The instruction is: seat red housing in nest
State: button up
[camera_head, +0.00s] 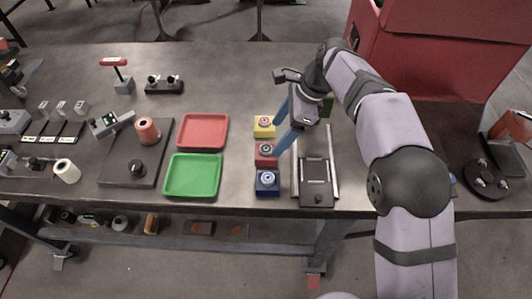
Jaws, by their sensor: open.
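The red housing (264,161) sits on the table between a yellow housing (264,131) behind it and a blue housing (267,188) in front of it. Each has a round pale part on top. My gripper (277,138) is open, its two blue fingers pointing down and left. One fingertip shows beside the yellow housing and the other beside the right side of the red one. I cannot tell whether they touch. A dark plate (316,172) lies between two pale rails (334,165) to the right; I cannot tell whether it is the nest.
A red tray (203,117) and a green tray (168,190) lie left of the housings. A dark board (112,173) with an orange-red roll (147,131) is further left. A large red box (430,60) stands at the back right behind my arm.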

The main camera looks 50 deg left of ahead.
aim_at(268, 148)
jog(key=shift+x, duration=0.85)
jog(key=shift+p+x, duration=1.05)
jog(key=shift+x, duration=2)
jog(key=shift+c, duration=0.4)
jog(key=c, duration=1.4)
jog(key=shift+o, duration=0.2)
jog(key=shift+w+r, duration=0.1)
